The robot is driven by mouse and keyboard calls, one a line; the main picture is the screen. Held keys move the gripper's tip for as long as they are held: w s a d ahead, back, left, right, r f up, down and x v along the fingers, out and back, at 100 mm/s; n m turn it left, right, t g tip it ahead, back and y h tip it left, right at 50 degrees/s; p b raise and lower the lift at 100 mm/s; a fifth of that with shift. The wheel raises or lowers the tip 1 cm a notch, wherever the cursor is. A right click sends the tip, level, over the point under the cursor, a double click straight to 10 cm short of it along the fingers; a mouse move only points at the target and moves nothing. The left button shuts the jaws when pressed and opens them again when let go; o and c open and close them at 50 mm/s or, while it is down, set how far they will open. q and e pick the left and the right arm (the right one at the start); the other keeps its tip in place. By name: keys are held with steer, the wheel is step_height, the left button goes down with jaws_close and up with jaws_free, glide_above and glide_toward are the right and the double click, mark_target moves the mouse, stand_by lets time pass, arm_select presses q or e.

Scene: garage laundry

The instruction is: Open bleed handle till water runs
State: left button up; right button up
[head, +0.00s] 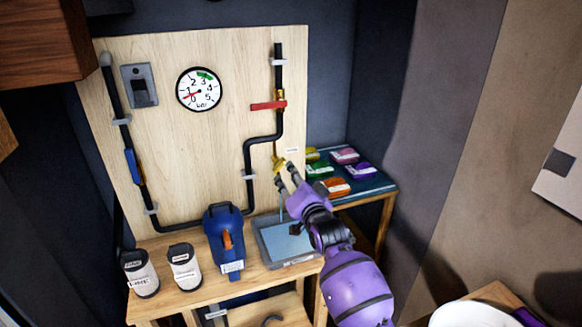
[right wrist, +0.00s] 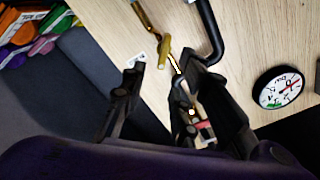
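A thin pale blue vertical streak (head: 282,209), seemingly water, shows below the fitting, over a grey tray (head: 268,262) with a blue surface inside. My left gripper is not in view.
A pressure gauge (head: 200,90) and a red lever (head: 268,106) are on the wooden board. A blue canister (head: 224,250) and two white filter-like cylinders (head: 184,268) stand on the bench left of the tray. Coloured packets (head: 335,187) lie on a blue-topped side table, right.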

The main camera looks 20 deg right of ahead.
mark_target(282, 166)
steer(key=w, duration=0.8)
steer(key=shift+a+b, duration=0.3)
steer(key=shift+a, duration=0.1)
jaws_close()
